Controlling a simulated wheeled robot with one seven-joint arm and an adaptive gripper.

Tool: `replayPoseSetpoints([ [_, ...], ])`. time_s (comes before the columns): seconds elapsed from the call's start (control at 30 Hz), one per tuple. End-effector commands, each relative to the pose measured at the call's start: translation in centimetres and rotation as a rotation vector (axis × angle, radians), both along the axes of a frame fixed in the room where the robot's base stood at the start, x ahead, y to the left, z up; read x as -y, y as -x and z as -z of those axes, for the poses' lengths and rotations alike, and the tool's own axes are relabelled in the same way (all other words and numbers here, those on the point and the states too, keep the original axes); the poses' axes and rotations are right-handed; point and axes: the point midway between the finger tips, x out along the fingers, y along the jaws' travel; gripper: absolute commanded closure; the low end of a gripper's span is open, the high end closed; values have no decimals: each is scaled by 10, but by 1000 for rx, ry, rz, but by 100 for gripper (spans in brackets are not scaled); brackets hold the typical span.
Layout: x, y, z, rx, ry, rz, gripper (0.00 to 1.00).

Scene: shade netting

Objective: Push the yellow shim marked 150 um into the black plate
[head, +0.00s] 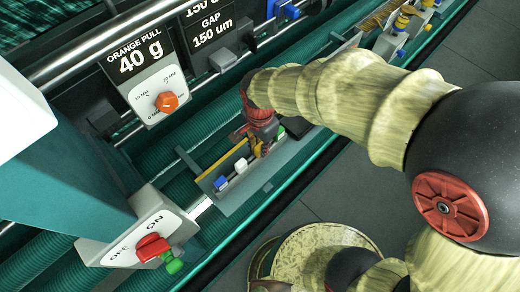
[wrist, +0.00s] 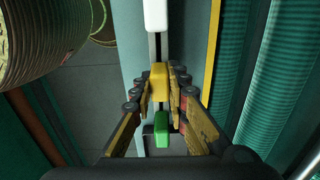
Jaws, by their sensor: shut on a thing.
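The yellow shim (wrist: 158,76) is a small yellow block in the wrist view, between a white block and a green one. My gripper (wrist: 160,92) is shut on it, with a finger on each side. No mark on it can be read. In the head view my gripper (head: 258,146) is low over a grey tray, and its fingers mostly hide the yellow shim. I cannot make out which dark part is the black plate, or whether the shim touches it.
The grey tray (head: 233,205) also holds a blue block (head: 221,183), a white block (head: 241,167) and a green block (head: 281,132). A sign reads GAP 150 um (head: 211,28). An orange-knob dial box (head: 160,92) and an ON/OFF switch box (head: 140,238) stand left.

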Motion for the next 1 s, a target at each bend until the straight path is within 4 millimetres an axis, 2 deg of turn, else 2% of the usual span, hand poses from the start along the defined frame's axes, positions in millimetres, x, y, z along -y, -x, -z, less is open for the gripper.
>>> replayPoseSetpoints([
  [1.0, 0, 0, -16, 1, -1, 0, 100],
])
